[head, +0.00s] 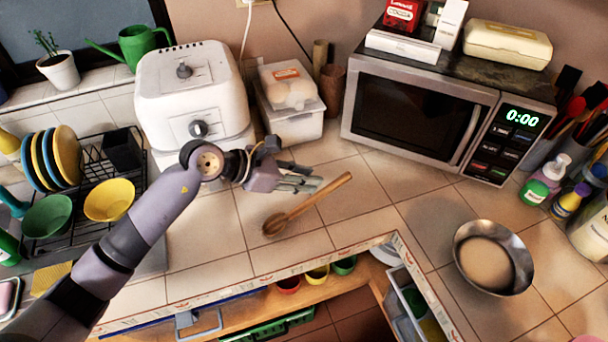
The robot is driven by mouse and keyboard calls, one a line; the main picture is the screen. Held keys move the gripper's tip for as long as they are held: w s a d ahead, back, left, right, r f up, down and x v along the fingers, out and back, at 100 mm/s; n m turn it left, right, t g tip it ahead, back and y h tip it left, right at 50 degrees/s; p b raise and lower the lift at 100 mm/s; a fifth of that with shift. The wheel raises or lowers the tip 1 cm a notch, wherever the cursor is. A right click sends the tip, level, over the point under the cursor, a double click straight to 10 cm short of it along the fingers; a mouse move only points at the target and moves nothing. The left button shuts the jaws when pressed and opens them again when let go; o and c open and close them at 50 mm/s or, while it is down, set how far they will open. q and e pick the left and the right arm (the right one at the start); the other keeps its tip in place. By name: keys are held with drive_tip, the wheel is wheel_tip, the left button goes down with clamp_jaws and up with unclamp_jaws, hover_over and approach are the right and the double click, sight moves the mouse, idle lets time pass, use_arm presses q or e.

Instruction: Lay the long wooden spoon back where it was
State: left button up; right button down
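The long wooden spoon (310,203) lies on the tiled counter in the middle of the head view. Its bowl points to the lower left and its handle to the upper right. My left gripper (308,178) is just behind and left of the handle, fingertips pointing right toward it. Its fingers look spread, with a gap between them, and nothing shows held in them. Whether a fingertip touches the handle cannot be told. My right gripper is out of view.
A microwave (425,110) is at the back right. A metal pan (493,258) sits at the right. A dish rack (100,175) is at the left. The counter's front edge (300,267) lies below the spoon.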

use_arm(q)
drive_tip(key=shift+o, duration=1)
drive_tip(key=b+v, duration=0.3)
drive_tip(key=v, duration=0.9)
drive_tip(key=shift+b, duration=0.3)
drive_tip(key=shift+r, duration=0.1)
